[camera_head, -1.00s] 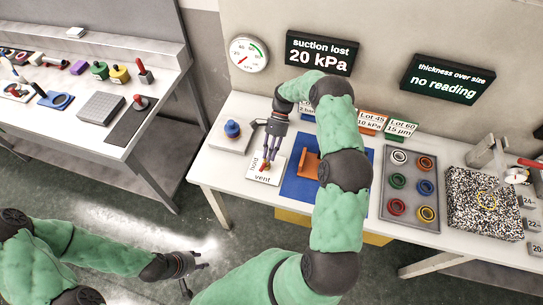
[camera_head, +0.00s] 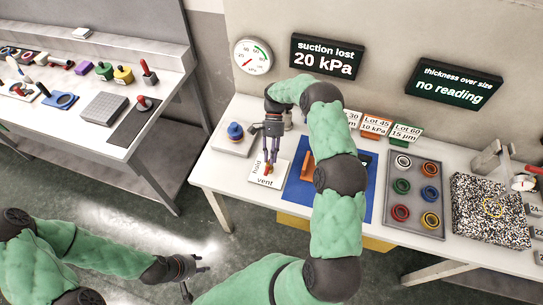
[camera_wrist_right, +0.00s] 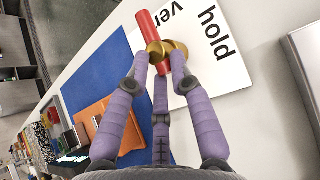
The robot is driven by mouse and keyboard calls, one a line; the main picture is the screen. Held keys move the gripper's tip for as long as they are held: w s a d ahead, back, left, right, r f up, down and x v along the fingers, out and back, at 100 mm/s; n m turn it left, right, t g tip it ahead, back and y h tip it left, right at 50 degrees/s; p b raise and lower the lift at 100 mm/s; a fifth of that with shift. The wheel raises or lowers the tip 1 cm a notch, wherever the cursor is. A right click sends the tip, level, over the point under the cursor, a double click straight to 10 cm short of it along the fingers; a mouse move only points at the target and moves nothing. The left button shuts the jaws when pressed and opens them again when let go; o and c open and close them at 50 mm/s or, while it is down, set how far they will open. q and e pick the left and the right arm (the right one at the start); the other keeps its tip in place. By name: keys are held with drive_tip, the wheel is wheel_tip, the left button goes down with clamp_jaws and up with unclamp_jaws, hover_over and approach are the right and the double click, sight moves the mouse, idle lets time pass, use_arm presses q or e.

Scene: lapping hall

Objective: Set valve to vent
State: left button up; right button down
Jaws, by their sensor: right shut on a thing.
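The valve is a red lever (camera_wrist_right: 147,27) on a brass body (camera_wrist_right: 176,50), mounted on a white plate (camera_head: 259,182) lettered "hold" and "vent". My right gripper (camera_head: 270,161) is over the plate, its purple fingers down at the lever. In the right wrist view the fingers (camera_wrist_right: 157,66) are shut on the red lever close to the brass body. One lever end sticks out past the fingertips beside the partly covered "vent" lettering. The exact lever angle is hard to tell. My left gripper (camera_head: 195,277) hangs in front of the bench, empty, its fingers apart.
A blue mat (camera_head: 297,200) with an orange bracket (camera_head: 307,166) lies right of the plate. A grey block with a blue knob (camera_head: 235,131) stands behind it. A tray of rings (camera_head: 415,222) is further right. The display (camera_head: 326,57) reads "suction lost 20 kPa".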

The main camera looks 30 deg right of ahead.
drive_tip(key=c, duration=1.4)
unclamp_jaws()
drive_tip(key=shift+s+a+f, duration=0.1)
drive_tip(key=shift+a+f, duration=0.15)
drive_tip(key=shift+f, duration=0.1)
drive_tip(key=shift+o, duration=1.2)
drive_tip(key=shift+r, duration=0.15)
drive_tip(key=shift+d, duration=0.1)
drive_tip(key=v, duration=1.2)
drive_tip(key=shift+w, duration=0.2)
